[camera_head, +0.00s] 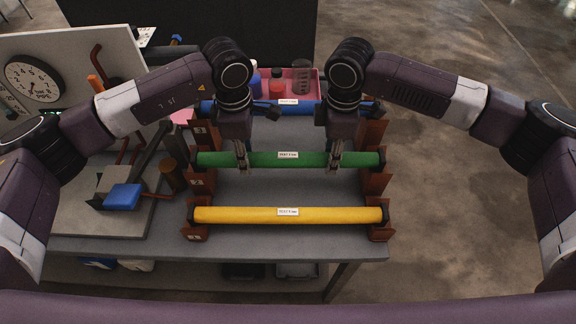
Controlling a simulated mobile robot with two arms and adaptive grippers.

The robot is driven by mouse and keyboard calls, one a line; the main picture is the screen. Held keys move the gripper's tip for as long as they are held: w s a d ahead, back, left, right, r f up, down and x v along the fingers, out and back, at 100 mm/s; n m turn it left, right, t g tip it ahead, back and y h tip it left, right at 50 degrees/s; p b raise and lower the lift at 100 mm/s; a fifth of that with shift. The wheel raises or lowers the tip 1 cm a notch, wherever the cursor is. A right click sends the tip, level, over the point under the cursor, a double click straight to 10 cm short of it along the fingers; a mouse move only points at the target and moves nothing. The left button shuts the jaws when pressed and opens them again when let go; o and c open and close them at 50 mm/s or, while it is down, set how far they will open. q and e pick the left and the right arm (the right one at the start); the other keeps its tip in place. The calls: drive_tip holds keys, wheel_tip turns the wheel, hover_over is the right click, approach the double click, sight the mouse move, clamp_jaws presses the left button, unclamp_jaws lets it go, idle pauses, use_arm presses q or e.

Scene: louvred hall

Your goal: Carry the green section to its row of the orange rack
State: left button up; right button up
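The green section (267,160), a long tube with a white label and dark end caps, lies level across the middle row of the orange rack (375,184). Its ends are at the middle pair of brackets; I cannot tell whether it rests in them or hangs just above. My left gripper (241,157) is at the tube left of the label, fingers closed around it. My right gripper (335,159) holds it likewise, right of the label. The finger parts behind the tube are hidden.
A yellow tube (250,215) lies in the front row and a blue tube (300,109) in the back row, partly hidden by my arms. A pink bin (316,84) with bottles stands behind.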

use_arm(q)
drive_tip(key=shift+o, duration=1.4)
use_arm(e)
drive_tip(key=shift+o, duration=1.4)
drive_tip(key=shift+r, duration=0.1)
use_arm(q)
drive_tip(key=shift+r, duration=0.2)
wheel_tip(320, 180, up, 12)
drive_tip(key=shift+f, duration=0.15)
use_arm(e)
wheel_tip(320, 180, up, 12)
